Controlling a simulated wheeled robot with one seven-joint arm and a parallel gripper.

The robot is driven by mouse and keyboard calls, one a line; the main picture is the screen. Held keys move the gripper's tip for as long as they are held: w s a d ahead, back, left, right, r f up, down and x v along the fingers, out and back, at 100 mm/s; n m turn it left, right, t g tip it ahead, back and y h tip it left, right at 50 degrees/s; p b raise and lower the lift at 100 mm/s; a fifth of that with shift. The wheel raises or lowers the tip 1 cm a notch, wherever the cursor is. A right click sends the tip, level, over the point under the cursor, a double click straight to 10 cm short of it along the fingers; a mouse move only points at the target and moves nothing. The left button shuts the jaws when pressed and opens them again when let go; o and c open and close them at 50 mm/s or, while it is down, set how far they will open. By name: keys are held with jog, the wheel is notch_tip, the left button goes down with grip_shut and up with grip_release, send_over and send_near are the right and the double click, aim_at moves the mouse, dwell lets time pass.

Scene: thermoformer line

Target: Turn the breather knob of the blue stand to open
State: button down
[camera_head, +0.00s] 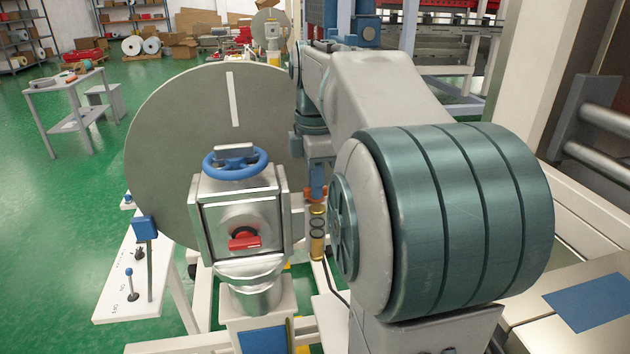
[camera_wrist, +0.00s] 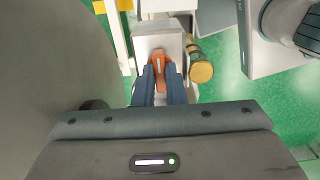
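In the wrist view, an orange knob (camera_wrist: 160,68) with a white line sits on a pale grey block (camera_wrist: 158,42). My gripper (camera_wrist: 161,77) has its two dark blue fingers on either side of the knob's handle. The orange fills the narrow gap, but I cannot tell whether the fingers press on it. In the head view, my gripper (camera_head: 318,178) points down at an orange part (camera_head: 310,195) above a brass cylinder (camera_head: 317,238), which also shows in the wrist view (camera_wrist: 201,71). My arm hides much of this area, and I cannot make out a blue stand there.
A grey valve housing (camera_head: 240,212) with a blue handwheel (camera_head: 236,164) and a red knob (camera_head: 244,239) stands left of my gripper. A large grey disc (camera_head: 185,140) rises behind it. A white switch panel (camera_head: 130,275) is at left. Green floor is open farther left.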

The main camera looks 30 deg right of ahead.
jog(key=shift+m, duration=0.3)
jog(key=m+p, duration=0.1)
jog(key=m, duration=0.2)
jog(key=shift+r, duration=0.1)
jog(key=m+p, duration=0.1)
jog(key=m, duration=0.4)
jog(key=m+p, duration=0.1)
jog(key=m, duration=0.3)
jog(key=m+p, duration=0.1)
jog(key=m, duration=0.4)
dwell(0.6)
jog(key=c, duration=1.5)
grip_release()
